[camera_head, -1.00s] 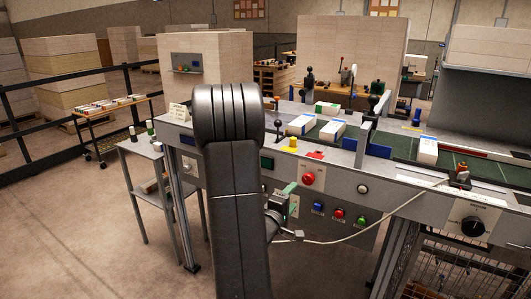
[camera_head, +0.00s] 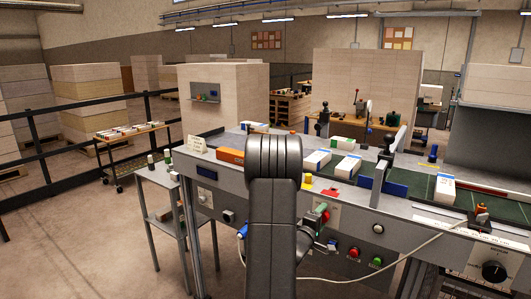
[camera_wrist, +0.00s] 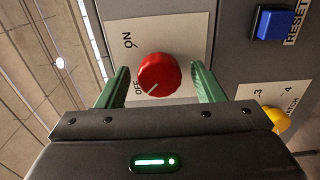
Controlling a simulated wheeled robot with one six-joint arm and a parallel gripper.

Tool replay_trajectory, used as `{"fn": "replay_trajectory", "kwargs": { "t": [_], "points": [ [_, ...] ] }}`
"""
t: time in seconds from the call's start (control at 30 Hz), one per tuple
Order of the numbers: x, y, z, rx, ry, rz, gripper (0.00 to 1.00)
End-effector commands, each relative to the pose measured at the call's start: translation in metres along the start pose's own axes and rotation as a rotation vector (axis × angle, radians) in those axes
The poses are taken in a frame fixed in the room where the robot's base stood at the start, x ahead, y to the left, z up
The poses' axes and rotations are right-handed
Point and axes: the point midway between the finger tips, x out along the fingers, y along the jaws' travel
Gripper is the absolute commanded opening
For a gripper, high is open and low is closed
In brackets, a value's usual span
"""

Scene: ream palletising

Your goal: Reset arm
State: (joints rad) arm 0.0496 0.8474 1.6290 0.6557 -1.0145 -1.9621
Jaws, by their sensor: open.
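My gripper (camera_wrist: 160,82) is open, its two green fingers on either side of a red rotary knob (camera_wrist: 159,74) on a white plate marked ON and OFF. The knob's white line points toward OFF. I cannot tell whether the fingers touch it. In the head view my gripper (camera_head: 318,212) is at the front panel of the machine (camera_head: 215,182), partly hidden by my arm.
A blue RESET button (camera_wrist: 274,24) and a yellow knob (camera_wrist: 275,119) sit to the right in the wrist view. White reams (camera_head: 347,167) lie on the green conveyor (camera_head: 412,183). A grey side table (camera_head: 152,178) stands left, with open floor before it.

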Motion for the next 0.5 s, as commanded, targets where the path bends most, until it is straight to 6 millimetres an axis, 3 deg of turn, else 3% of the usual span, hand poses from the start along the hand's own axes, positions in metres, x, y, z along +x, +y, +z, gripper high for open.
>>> {"fn": "replay_trajectory", "kwargs": {
  "t": [0.27,0.5],
  "points": [
    [-0.005,0.000,-0.001,-0.007,0.001,0.000,0.61],
    [-0.041,-0.002,-0.001,-0.010,0.003,-0.001,0.61]
  ]
}}
